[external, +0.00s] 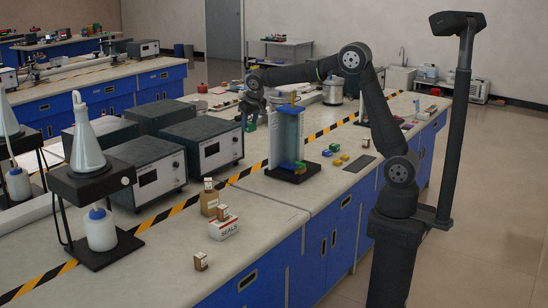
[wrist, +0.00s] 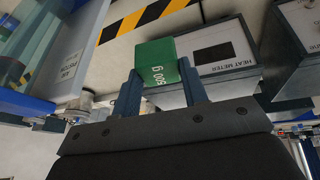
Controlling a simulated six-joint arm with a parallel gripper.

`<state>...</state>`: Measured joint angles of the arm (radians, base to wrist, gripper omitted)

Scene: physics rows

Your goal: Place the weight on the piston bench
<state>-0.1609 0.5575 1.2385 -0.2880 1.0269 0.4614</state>
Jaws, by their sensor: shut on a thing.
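My gripper (external: 248,118) is shut on a green weight (wrist: 155,62) marked "500 g". The weight sits between the two blue fingers in the wrist view, and it shows small and dark green below my gripper in the external view (external: 252,126). The piston bench (external: 288,138) is a clear upright column with blue and yellow parts on a black base, on the worktop. My gripper is up beside the column's top, to its left in the external view. In the wrist view, part of the bench (wrist: 72,66) with a label shows at the left edge.
Grey meter boxes (external: 203,142) stand left of the bench; one reads "HEAT METER" in the wrist view (wrist: 218,52). Small green, yellow and blue blocks (external: 340,160) lie right of the bench. Small cartons (external: 223,225) stand in front. A striped tape line (external: 330,128) crosses the worktop.

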